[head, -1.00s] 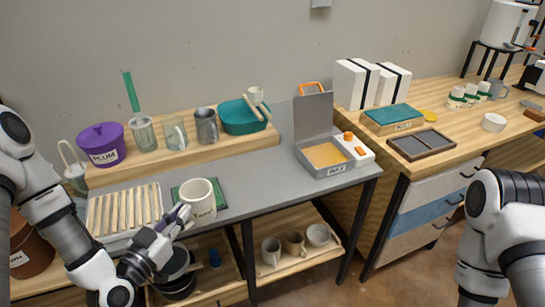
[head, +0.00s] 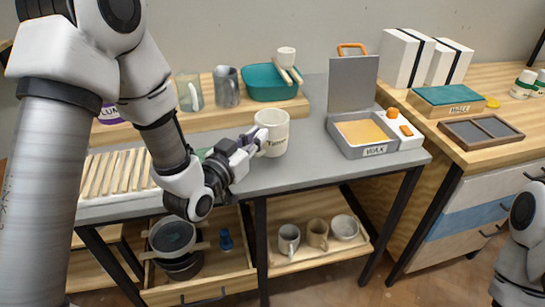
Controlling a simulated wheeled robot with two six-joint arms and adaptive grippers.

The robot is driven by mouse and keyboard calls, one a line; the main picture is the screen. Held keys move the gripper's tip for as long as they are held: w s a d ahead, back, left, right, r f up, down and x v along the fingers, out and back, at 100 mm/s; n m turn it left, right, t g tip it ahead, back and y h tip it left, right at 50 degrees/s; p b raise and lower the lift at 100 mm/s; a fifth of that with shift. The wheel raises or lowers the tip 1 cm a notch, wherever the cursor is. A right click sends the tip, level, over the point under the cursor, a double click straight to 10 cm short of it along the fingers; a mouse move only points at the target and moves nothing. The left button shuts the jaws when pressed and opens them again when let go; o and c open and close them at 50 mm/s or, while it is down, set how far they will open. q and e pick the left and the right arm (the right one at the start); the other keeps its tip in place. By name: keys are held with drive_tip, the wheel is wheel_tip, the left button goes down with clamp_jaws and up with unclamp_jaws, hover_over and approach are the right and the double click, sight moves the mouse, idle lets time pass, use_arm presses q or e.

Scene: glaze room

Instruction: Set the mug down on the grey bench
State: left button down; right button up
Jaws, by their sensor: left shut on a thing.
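The cream mug (head: 273,132) with dark lettering is upright over the grey bench (head: 310,165), left of the wax box. My left gripper (head: 254,141) reaches it from the left and is shut on it. I cannot tell whether the mug's base touches the bench or is slightly above it. My right gripper is out of view; only part of that arm shows at the right edge.
The open wax box (head: 374,152) stands right of the mug. A slatted rack (head: 118,174) lies on the bench at left, partly behind my arm. A teal basin (head: 270,84) is on the raised wooden shelf behind. Bare bench lies in front and right of the mug.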

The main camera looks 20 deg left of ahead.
sight(272, 146)
use_arm(q)
drive_tip(key=w+d, duration=0.1)
drive_tip(key=w, duration=0.1)
drive_tip(key=w+d, duration=0.1)
drive_tip(key=shift+w+d+f, duration=0.1)
drive_tip(key=shift+w+d, duration=0.25)
drive_tip(key=shift+d, duration=0.05)
wheel_tip(272, 146, down, 4)
drive_tip(key=b, duration=0.2)
drive_tip(key=shift+a+b, duration=0.1)
drive_tip(key=shift+b, duration=0.25)
drive_tip(key=shift+w, duration=0.2)
drive_tip(key=c, duration=1.2)
unclamp_jaws()
